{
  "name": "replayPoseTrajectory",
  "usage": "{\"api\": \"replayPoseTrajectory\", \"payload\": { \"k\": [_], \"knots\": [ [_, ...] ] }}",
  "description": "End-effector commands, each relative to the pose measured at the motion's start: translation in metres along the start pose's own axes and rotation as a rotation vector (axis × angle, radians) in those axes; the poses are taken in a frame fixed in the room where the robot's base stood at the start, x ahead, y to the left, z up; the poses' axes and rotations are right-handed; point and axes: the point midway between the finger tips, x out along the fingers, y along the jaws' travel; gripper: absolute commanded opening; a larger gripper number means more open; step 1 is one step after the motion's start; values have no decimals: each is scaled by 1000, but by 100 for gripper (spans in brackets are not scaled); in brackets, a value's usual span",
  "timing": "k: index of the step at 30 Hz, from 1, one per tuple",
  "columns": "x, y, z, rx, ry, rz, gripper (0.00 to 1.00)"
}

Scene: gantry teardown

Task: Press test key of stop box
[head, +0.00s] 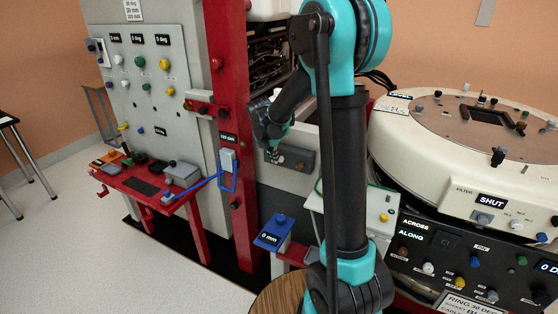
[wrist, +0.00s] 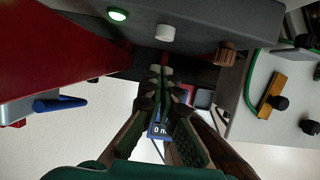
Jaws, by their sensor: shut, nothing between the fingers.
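A dark grey box (head: 297,163) with small keys is mounted on the pale panel behind my arm; no label on it is readable, so I cannot confirm it is the stop box. In the wrist view the dark grey box (wrist: 215,18) spans the top, with a lit green key (wrist: 118,14), a white key (wrist: 165,32) and a brown knob (wrist: 226,54). My gripper (wrist: 161,78) is shut and empty, its fingertips just below the white key in the picture. I cannot tell whether they touch it. In the head view my gripper (head: 273,150) is at the box's left end.
A red post (head: 228,110) stands left of the box, with a blue handle (head: 228,177) on it. A blue "0 mm" box (head: 274,232) is below. A white box with a green cable (head: 382,217) is at right.

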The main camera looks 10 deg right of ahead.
Motion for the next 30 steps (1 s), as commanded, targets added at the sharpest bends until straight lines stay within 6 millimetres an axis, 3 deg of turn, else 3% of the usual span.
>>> {"api": "replayPoseTrajectory", "payload": {
  "k": [6,12,26,30],
  "knots": [
    [-45,0,-1,-2,2,1,0],
    [-69,1,-2,-2,2,1,0],
    [-75,0,-2,0,3,1,0],
    [-75,-11,-7,90,9,6,0]
  ]
}}
